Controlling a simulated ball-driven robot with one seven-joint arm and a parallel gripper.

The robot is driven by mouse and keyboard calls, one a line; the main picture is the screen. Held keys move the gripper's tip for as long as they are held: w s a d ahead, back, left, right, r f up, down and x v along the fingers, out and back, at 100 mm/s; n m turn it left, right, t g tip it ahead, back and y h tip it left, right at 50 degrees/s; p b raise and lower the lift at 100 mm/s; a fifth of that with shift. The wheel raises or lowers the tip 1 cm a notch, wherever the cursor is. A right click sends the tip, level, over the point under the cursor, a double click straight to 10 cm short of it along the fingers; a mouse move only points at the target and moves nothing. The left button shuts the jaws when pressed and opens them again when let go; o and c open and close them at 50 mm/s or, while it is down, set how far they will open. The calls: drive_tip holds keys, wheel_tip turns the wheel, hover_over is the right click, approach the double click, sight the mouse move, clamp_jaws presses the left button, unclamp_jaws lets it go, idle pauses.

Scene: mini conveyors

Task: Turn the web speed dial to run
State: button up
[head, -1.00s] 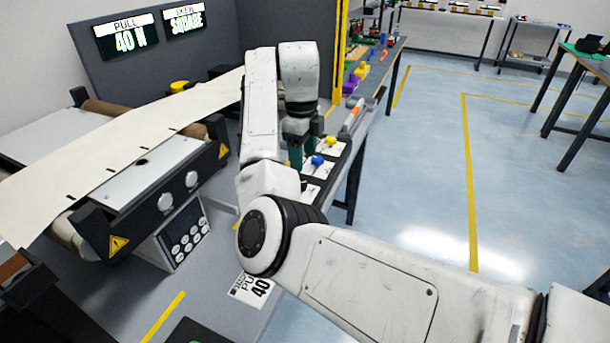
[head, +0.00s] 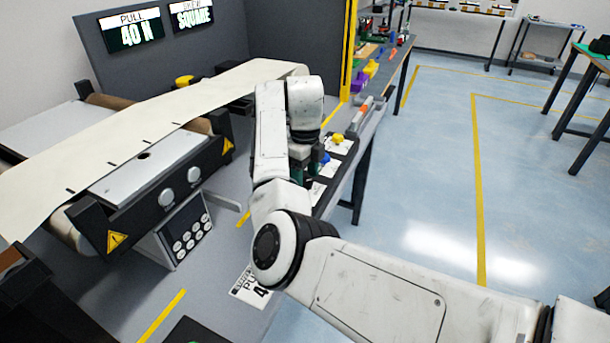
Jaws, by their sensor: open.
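My gripper (head: 309,164) points down over the row of white plates with knobs on the narrow bench right of the conveyor. Its green fingers are open and partly hidden by my arm. A blue knob (head: 326,157) shows beside the fingers, partly covered. A yellow knob (head: 338,139) sits on its white plate farther back, apart from the gripper. I cannot read which knob is the web speed dial, and contact with the blue knob cannot be told.
The conveyor carries a cream web (head: 150,118) on the left. A button panel (head: 184,236) and two round white knobs are on its near side. An orange-and-grey item (head: 364,112) lies behind the yellow knob. The blue floor (head: 425,180) to the right is open.

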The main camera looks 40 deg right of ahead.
drive_tip(key=shift+f, duration=0.25)
drive_tip(key=c, duration=1)
